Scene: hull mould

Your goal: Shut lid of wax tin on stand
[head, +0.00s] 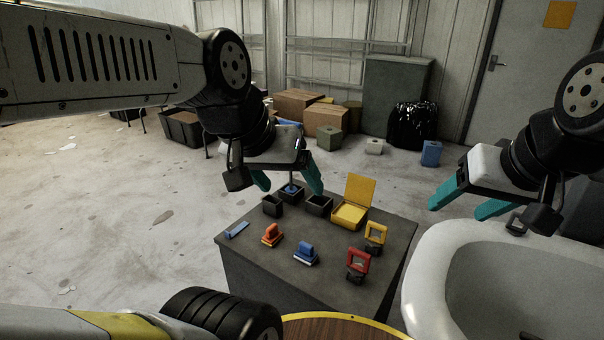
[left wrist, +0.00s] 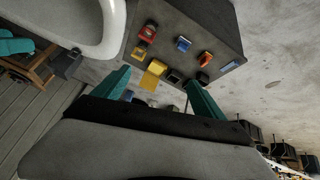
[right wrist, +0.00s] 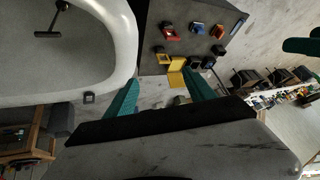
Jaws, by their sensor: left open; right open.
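The yellow wax tin (head: 349,215) sits at the back right of the dark grey stand (head: 255,262). Its yellow lid (head: 360,189) stands open, roughly upright at the tin's back edge. The lid also shows in the left wrist view (left wrist: 150,80) and the right wrist view (right wrist: 176,78). My left gripper (head: 288,192) is open and empty above the stand's back edge, left of the tin. My right gripper (head: 456,208) is open and empty to the right of the stand, over the white hull mould's far rim, apart from the tin.
Black open boxes (head: 318,205) stand left of the tin. Orange (head: 271,235) and blue (head: 306,253) handled blocks lie in front. Yellow (head: 375,234) and red (head: 358,262) framed tools stand at the right. The white mould (head: 424,285) borders the stand's right side.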

